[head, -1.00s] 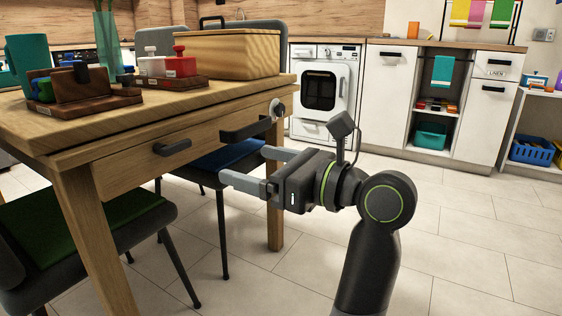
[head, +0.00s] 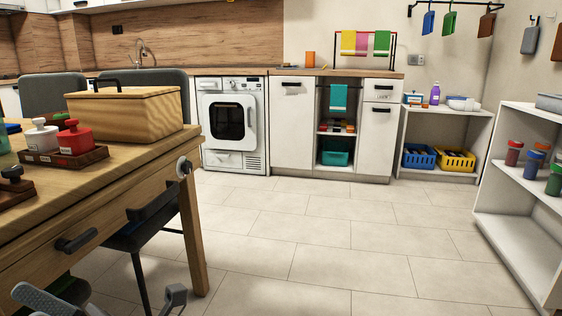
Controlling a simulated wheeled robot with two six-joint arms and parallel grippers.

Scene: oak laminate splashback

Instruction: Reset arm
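The table holds a lidded wooden box (head: 125,112) and red and white pieces on a dark stand (head: 66,157). A drawer handle (head: 75,240) projects from its front. A white shelf unit (head: 520,215) stands at right. The tiled floor (head: 320,245) between is clear.

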